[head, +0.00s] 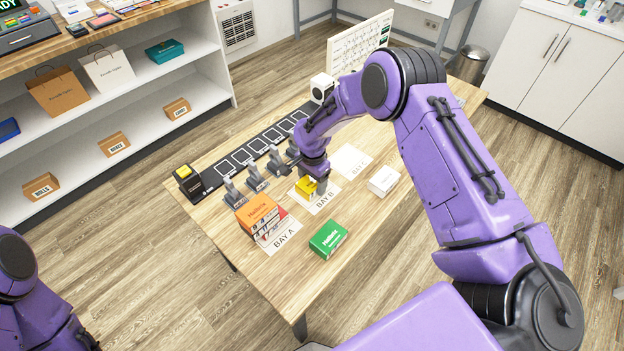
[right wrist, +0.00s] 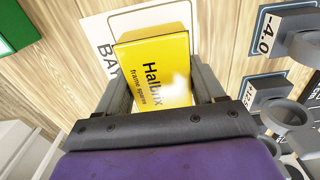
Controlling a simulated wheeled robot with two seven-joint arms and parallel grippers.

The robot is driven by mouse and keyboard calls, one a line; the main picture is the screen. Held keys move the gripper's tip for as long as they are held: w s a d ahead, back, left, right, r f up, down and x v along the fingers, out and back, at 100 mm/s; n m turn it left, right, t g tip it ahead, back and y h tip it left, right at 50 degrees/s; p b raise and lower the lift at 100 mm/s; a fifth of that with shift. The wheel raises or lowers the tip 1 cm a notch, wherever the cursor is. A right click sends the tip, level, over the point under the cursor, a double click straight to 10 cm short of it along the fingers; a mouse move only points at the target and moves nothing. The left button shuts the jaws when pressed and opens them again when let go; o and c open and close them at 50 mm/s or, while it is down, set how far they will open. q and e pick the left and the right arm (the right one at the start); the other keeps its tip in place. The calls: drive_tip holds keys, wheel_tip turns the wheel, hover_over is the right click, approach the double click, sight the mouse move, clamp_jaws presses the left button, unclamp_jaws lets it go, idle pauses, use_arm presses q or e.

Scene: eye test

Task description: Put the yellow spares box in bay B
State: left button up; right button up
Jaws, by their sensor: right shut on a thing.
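The yellow spares box (head: 306,187) is held in my right gripper (head: 314,183), over the white sheet of bay B (head: 325,201). In the right wrist view the box (right wrist: 158,62) sits between the two fingers, its "Halbrix frame spares" face toward the camera. Part of the bay sheet (right wrist: 103,40) shows beside and beyond it. I cannot tell whether the box touches the sheet. The gripper and wrist hide part of the box in the head view. Only part of my left arm shows at lower left; its gripper is out of view.
An orange box (head: 257,212) stands on bay A (head: 283,238). A green box (head: 328,238) and a white box (head: 383,180) lie near the front edge. Another white sheet (head: 352,160) is empty. Grey holders (head: 256,178) stand in a row behind the bays.

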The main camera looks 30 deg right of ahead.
sight(312, 180)
drive_tip(key=shift+f, duration=0.1)
drive_tip(key=o, duration=1.1)
wheel_tip(312, 180, up, 12)
drive_tip(key=b, duration=0.2)
drive_tip(key=shift+r, duration=0.2)
